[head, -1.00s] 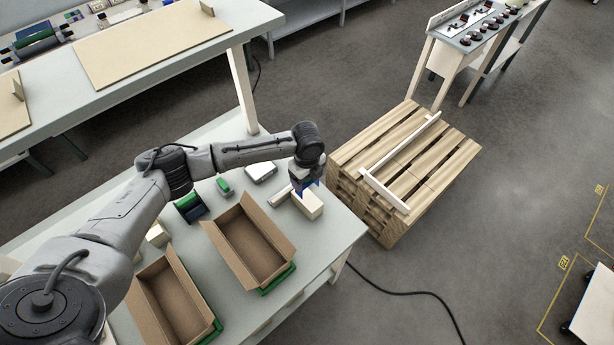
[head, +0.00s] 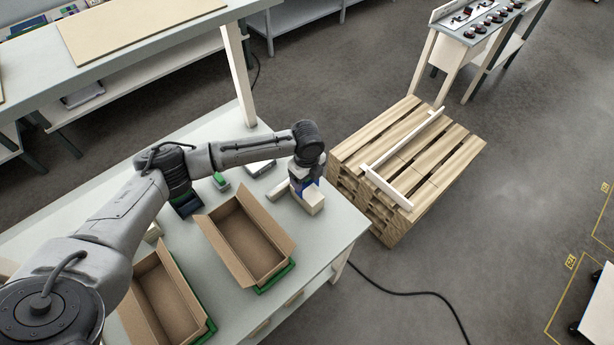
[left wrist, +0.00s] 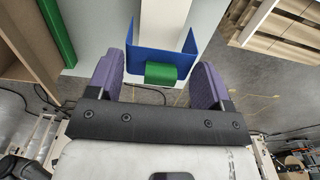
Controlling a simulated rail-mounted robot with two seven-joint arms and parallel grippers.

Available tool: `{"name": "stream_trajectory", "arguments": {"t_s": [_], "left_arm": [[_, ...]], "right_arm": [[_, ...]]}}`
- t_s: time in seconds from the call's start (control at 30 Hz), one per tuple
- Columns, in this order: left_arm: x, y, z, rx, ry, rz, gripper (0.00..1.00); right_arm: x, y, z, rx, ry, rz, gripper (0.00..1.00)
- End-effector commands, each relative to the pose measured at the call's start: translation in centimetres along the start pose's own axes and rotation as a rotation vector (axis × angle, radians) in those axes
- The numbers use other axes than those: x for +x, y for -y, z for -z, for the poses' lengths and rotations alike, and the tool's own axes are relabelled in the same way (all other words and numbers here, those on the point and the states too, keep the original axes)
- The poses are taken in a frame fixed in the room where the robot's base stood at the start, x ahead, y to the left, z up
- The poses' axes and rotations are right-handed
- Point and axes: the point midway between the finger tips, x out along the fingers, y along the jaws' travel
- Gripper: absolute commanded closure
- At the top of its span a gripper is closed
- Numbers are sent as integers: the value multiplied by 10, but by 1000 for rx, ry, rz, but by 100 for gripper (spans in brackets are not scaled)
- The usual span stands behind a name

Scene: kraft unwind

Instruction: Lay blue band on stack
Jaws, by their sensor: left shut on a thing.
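The blue band (left wrist: 136,60) is a U-shaped blue piece with a green block (left wrist: 161,73) at its middle, in the left wrist view. My left gripper (left wrist: 160,78) is shut on it. In the head view, my left gripper (head: 303,182) is right above the cream stack (head: 314,201) near the table's right end and hides part of it. In the wrist view, the pale stack (left wrist: 164,22) runs between the band's two raised sides. I cannot tell whether the band touches the stack. My right gripper is not in view.
Two open cardboard boxes (head: 211,244) stand on the grey table (head: 330,232) left of the stack. Small green and dark items (head: 186,205) lie behind them. A wooden pallet stack (head: 400,215) with white strips stands right of the table. A control desk (head: 473,32) is at the back right.

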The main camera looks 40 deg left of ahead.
Motion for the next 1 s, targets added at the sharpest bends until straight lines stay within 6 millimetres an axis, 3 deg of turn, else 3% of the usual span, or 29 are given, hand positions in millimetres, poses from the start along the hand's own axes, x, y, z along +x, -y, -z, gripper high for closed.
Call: {"name": "stream_trajectory", "arguments": {"t_s": [0.37,1.0], "left_arm": [[20,0,0,0,1,0,47],[52,0,0,0,0,-1,47]], "right_arm": [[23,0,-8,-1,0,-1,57],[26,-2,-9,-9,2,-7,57]]}}
